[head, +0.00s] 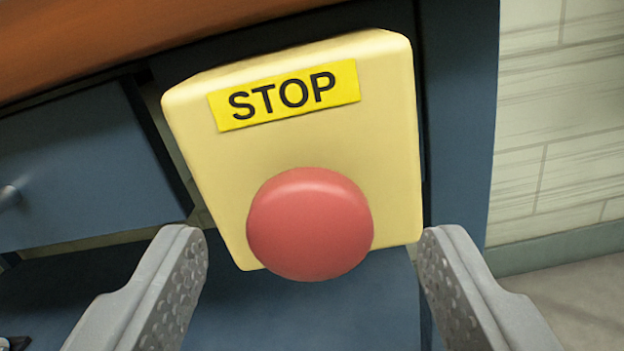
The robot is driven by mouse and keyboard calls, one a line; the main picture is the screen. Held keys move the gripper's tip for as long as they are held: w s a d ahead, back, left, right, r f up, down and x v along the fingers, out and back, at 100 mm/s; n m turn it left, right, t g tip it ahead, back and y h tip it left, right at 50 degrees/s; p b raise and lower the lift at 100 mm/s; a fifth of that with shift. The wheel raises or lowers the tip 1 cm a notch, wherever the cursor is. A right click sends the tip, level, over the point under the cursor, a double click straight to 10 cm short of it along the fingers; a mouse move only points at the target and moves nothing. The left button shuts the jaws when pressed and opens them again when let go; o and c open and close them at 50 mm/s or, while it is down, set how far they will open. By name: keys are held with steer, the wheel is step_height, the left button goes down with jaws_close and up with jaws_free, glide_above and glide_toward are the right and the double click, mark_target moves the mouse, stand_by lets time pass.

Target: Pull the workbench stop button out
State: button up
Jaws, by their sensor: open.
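The workbench stop button (310,224) is a round red knob on a yellow box. The box (370,140) carries a yellow label (284,95) reading STOP. The box is fixed at the front of the workbench, under its orange-brown top. My gripper (315,245) is open, with one grey finger to the lower left of the red knob and one to the lower right. The knob appears between the fingertips, and neither finger touches it in this view. How far the fingertips are from the knob in depth is hard to tell. The knob hides its own stem.
The workbench top (120,40) runs along the upper left. A blue drawer (80,165) with a small round handle (9,196) is at the left. A blue bench leg (462,120) stands right of the box. A pale block wall (560,120) and floor show at the right.

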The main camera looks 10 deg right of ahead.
steer(key=shift+x, duration=0.95)
